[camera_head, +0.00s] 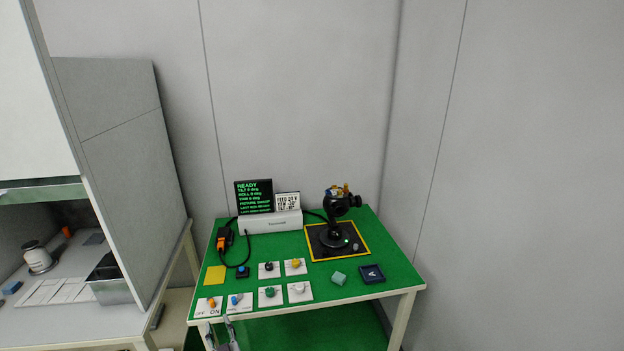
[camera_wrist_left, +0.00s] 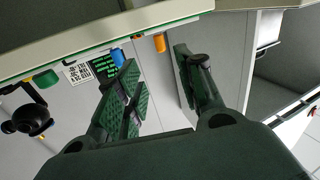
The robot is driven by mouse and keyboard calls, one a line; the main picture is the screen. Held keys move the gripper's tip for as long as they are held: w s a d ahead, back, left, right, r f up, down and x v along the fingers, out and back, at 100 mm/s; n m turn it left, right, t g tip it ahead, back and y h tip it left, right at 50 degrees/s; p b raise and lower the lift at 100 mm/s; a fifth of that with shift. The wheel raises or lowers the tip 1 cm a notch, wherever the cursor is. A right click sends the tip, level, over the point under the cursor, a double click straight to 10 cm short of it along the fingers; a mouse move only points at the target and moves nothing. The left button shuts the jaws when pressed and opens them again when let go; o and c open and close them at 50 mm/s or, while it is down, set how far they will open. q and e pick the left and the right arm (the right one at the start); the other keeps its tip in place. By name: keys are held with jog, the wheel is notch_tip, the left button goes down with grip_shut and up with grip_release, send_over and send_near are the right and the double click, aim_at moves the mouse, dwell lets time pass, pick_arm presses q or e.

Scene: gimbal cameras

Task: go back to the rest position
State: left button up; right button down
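My left gripper (camera_head: 221,335) shows at the bottom edge of the head view, in front of the near edge of the green table (camera_head: 345,281), by the OFF/ON switch plate. In the left wrist view the same gripper (camera_wrist_left: 160,85) has its two dark green fingers apart, with nothing between them. The table edge (camera_wrist_left: 130,35) runs across the top of that view, which is turned nearly upside down. My right gripper is in neither view.
A grey partition (camera_head: 135,170) and white bench stand left.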

pick_arm(q)
jog(key=w+d+f+m+t+h, duration=0.1)
jog(key=d+f+h, duration=0.7)
jog(key=d, duration=0.1)
jog(key=s+d+f+m+g+h, duration=0.25)
jog(key=s+f, duration=0.25)
jog(key=f, duration=0.4)
jog(key=s+d+f+m+g+h, duration=0.15)
jog(key=s+f+g, duration=0.35)
jog(key=f, duration=0.5)
jog(key=s+a+f+m+g+y, duration=0.1)
jog(key=s+f+m+g, duration=0.1)
jog(key=s+f, duration=0.65)
jog(key=s+a+f+m+g, duration=0.15)
jog(key=s+f, duration=0.35)
jog(key=s, duration=0.6)
jog(key=s+a+f+g, duration=0.2)
jog(key=s, duration=0.8)
jog(key=s+a+f+m+g+y, duration=0.1)
jog(key=s+a+f+g, duration=0.1)
jog(key=s, duration=0.8)
jog(key=shift+s+a+f, duration=0.3)
jog(key=shift+a+f, duration=0.15)
jog(key=shift+f, duration=0.05)
